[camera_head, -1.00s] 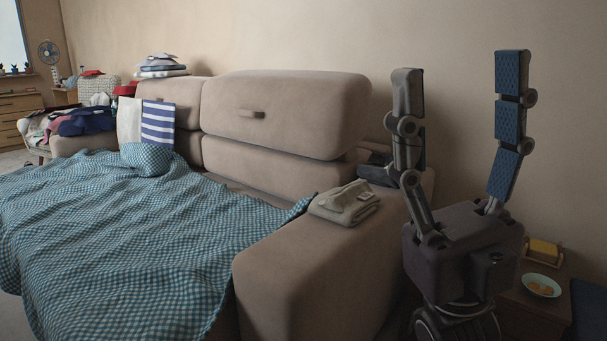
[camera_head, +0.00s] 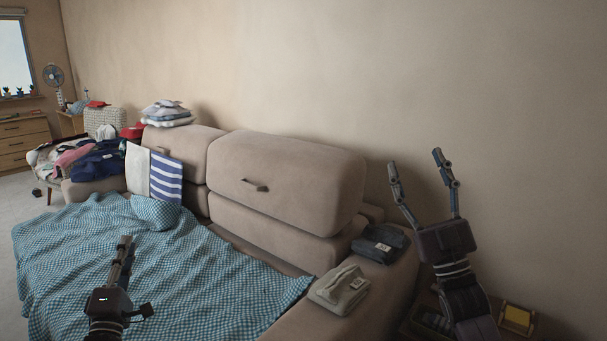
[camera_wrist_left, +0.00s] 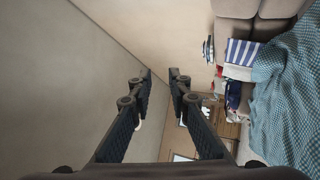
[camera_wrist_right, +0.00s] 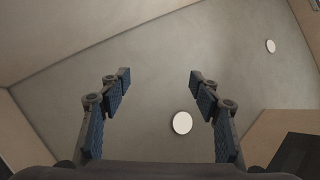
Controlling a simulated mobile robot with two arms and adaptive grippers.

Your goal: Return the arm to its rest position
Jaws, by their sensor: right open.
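In the head view my right gripper (camera_head: 415,160) stands at the right, fingers pointing up and spread wide in front of the bare wall. Nothing is between its fingers, which also show apart in the right wrist view (camera_wrist_right: 159,76) against the ceiling. My left gripper (camera_head: 124,243) is at the lower left of the head view, pointing up in front of the checked blanket (camera_head: 220,290). In the left wrist view (camera_wrist_left: 160,73) its fingers are parted by a narrower gap, with nothing between them.
The beige sofa (camera_head: 285,175) fills the middle. A light folded garment (camera_head: 340,290) and a dark one (camera_head: 380,243) lie on its armrest, near my right arm. A side table with a yellow item (camera_head: 517,317) is at lower right. Laundry (camera_head: 95,163) is piled at far left.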

